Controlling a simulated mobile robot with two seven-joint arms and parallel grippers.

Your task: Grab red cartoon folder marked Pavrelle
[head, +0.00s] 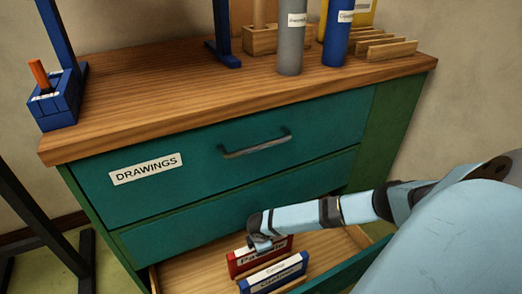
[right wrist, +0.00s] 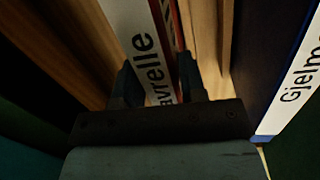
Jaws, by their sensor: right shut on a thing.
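The red folder (head: 237,264) with a white label stands in the open lower drawer (head: 196,271). Its label is partly hidden by my right gripper in the head view. In the right wrist view the letters "avrelle" show on the folder's label (right wrist: 148,45). My right gripper (head: 259,243) reaches down from the right and is shut on the red folder; its fingers (right wrist: 156,88) lie on either side of it in the right wrist view. My left gripper is not in view.
A blue folder (head: 275,274) stands just in front of the red one; its label (right wrist: 298,85) begins "Gjelm". The closed drawer marked DRAWINGS (head: 145,169) is above. The wooden top (head: 180,100) holds grey (head: 290,42) and blue (head: 337,38) tubes.

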